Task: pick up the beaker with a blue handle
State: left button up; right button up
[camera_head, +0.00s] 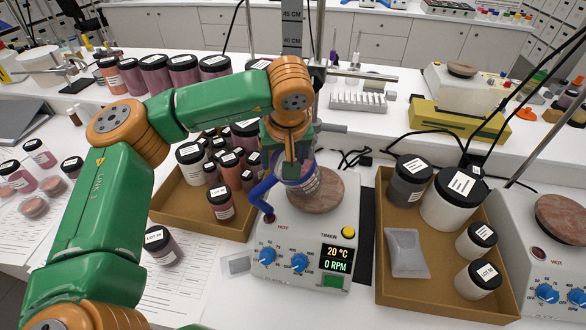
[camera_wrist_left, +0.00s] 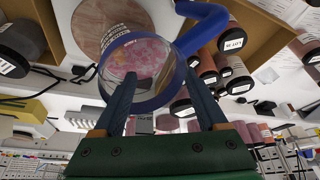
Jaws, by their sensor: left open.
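The clear beaker (camera_head: 303,184) with a blue band and blue handle (camera_head: 262,192) is at the left part of the round stone-like top of the hotplate stirrer, partly hidden by my gripper. The wrist view shows the beaker (camera_wrist_left: 140,62) from its mouth, with pink contents inside and the handle (camera_wrist_left: 205,27) reaching to the right. My left gripper (camera_head: 290,165) is over the beaker. My right gripper is out of view.
The hotplate stirrer (camera_head: 300,258) reads 20 °C and 0 RPM. A cardboard tray (camera_head: 170,205) of jars stands left of it, another tray (camera_head: 425,300) right. A metal stand rod (camera_head: 318,60) rises behind. A loose jar (camera_head: 162,246) stands at front left.

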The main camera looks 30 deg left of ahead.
pick_arm(q)
jog(key=shift+w, duration=0.15)
jog(key=shift+c, duration=0.4)
jog(key=shift+s+d+r, duration=0.1)
jog(key=shift+s+r, duration=0.05)
jog(key=shift+s, duration=0.2)
grip_shut()
dwell(0.4)
